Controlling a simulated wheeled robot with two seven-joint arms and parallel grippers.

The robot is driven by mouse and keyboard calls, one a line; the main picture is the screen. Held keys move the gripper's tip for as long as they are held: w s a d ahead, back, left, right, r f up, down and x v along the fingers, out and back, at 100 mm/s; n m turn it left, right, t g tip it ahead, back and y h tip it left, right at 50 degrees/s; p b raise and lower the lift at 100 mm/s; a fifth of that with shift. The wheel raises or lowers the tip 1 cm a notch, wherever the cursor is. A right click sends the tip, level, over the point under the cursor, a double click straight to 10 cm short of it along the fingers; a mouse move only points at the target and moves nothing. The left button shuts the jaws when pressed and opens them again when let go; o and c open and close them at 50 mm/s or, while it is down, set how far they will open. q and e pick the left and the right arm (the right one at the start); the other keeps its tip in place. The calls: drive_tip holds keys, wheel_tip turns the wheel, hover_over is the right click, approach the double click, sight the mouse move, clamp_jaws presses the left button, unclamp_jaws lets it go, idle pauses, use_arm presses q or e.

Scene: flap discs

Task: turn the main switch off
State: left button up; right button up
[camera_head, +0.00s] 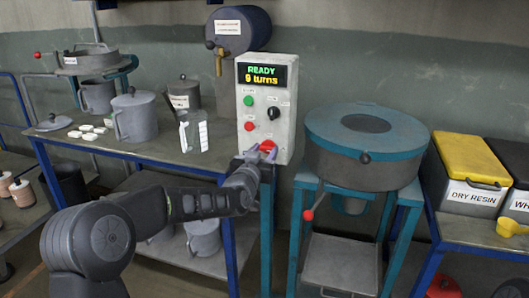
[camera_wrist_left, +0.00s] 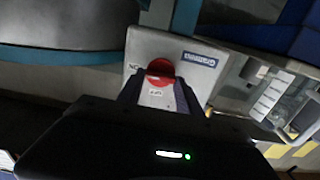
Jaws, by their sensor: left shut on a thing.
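The grey control box (camera_head: 270,95) stands above the bench's right end, its display (camera_head: 267,76) lit with "READY" and "9 turns". The red main switch (camera_head: 268,146) is low on its front, partly hidden by my left gripper (camera_head: 260,156). In the left wrist view the red switch (camera_wrist_left: 160,67) sits between the fingertips of my left gripper (camera_wrist_left: 158,82), which is shut on it. A small white label shows just below it, too small to read. I cannot tell the switch's exact position. My right gripper is not in view.
Above the switch are a green button (camera_head: 248,101), a red button (camera_head: 249,126) and black knobs (camera_head: 274,113). A round teal-topped machine (camera_head: 366,148) stands close on the right. A clear jug (camera_head: 193,131) and grey pitcher (camera_head: 134,116) stand on the bench to the left.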

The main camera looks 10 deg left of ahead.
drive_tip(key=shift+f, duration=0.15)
use_arm(q)
drive_tip(key=shift+f+n+b, duration=0.2)
drive_tip(key=shift+n+b, duration=0.6)
drive_tip(key=shift+b, duration=0.4)
drive_tip(key=n+b, duration=0.6)
drive_tip(key=b, duration=0.1)
drive_tip(key=shift+a+f+n, duration=0.1)
drive_tip(key=shift+a+n, duration=0.1)
drive_tip(key=shift+n, duration=0.2)
drive_tip(key=n+b, duration=0.4)
drive_tip(key=n, duration=0.1)
drive_tip(key=shift+n, duration=0.3)
drive_tip(key=n+b, duration=0.2)
drive_tip(key=n, duration=0.2)
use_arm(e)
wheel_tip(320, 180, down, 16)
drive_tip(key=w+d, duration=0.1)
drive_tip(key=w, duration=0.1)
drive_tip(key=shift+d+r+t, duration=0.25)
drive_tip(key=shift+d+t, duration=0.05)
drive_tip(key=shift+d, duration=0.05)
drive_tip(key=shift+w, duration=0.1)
use_arm(q)
drive_tip(key=o, duration=1.4)
drive_tip(key=shift+s, duration=0.1)
